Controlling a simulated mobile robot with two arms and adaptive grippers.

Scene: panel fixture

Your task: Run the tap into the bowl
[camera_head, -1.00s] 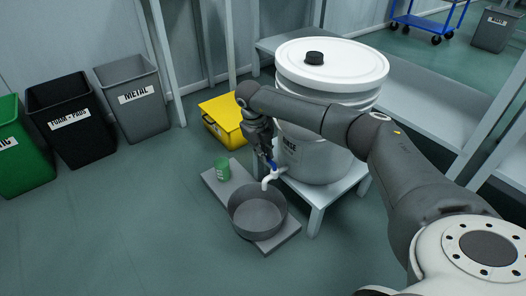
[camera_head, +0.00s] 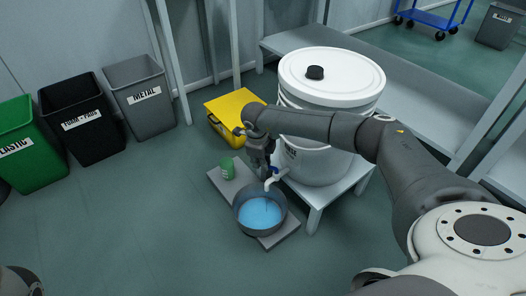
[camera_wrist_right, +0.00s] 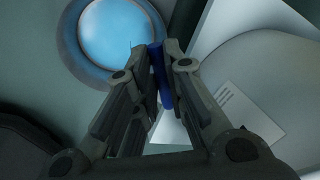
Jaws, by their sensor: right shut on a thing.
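The grey bowl (camera_head: 240,222) stands on a low grey slab under the white tap (camera_head: 272,183) and holds blue liquid. The bowl also shows at the top of the right wrist view (camera_wrist_right: 66,42), with blue liquid across it. The tap comes from the white drum (camera_head: 318,165). My right gripper (camera_head: 268,172) is at the tap, and in the right wrist view (camera_wrist_right: 160,50) its fingers are shut on the blue tap handle (camera_wrist_right: 158,75). The head view shows little of the handle behind the fingers. My left gripper is not in view.
The drum sits on a low stand (camera_head: 318,200). A yellow case (camera_head: 236,103) is behind. Bins (camera_head: 85,120) line the left wall; the floor left of the slab is clear.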

